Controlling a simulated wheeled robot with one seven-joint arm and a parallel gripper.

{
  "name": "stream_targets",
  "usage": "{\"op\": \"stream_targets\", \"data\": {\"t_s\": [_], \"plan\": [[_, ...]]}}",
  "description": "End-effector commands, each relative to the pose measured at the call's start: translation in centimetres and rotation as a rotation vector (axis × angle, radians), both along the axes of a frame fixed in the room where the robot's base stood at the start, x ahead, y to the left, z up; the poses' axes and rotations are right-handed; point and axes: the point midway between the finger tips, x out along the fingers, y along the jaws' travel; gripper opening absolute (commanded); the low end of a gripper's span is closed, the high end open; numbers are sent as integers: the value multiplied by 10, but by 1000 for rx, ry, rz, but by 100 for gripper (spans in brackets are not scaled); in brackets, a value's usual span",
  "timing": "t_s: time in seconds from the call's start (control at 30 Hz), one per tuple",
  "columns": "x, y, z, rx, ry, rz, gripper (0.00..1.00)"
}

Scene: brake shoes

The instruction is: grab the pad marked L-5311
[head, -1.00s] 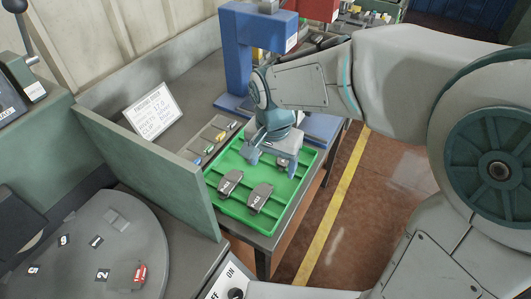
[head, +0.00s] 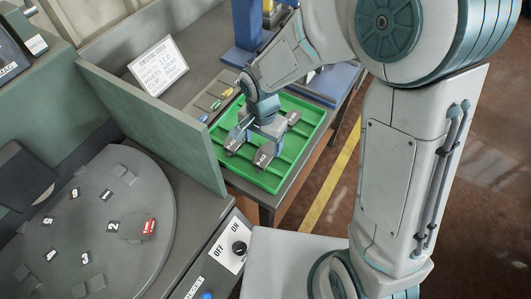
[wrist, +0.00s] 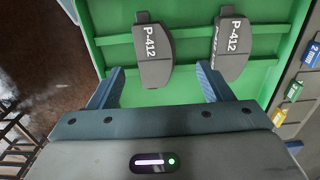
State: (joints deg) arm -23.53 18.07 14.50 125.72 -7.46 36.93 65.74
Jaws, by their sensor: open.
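Two dark grey brake pads lie in the green tray (head: 262,182), side by side. The right one (head: 264,155) and left one (head: 235,140) in the head view both read P-412 in the wrist view, at its left (wrist: 153,50) and right (wrist: 230,48). A third grey pad (head: 292,118) lies farther back in the tray, its marking unreadable. I can read L-5311 on no pad. My gripper (wrist: 160,75) is open over the tray. Its fingers straddle the lower part of the left-hand pad in the wrist view, with nothing gripped. Contact cannot be told.
A green-grey partition (head: 150,130) stands left of the tray. A card on a stand (head: 158,66) stands behind the partition.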

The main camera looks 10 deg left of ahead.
Motion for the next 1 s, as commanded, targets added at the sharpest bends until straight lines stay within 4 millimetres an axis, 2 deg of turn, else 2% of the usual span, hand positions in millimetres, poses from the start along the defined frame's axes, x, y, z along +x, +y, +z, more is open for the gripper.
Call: {"op": "stream_targets", "data": {"t_s": [0.2,0.3,0.57,0.6,0.8,1.0], "plan": [[-3,-4,-29,-2,5,0,73],[-3,-4,-37,-1,3,0,73],[-2,-4,-39,0,1,-1,73],[-2,-4,-39,0,1,-1,67],[-2,-4,-39,0,1,-1,15],[-2,-4,-39,0,0,-1,15]]}}
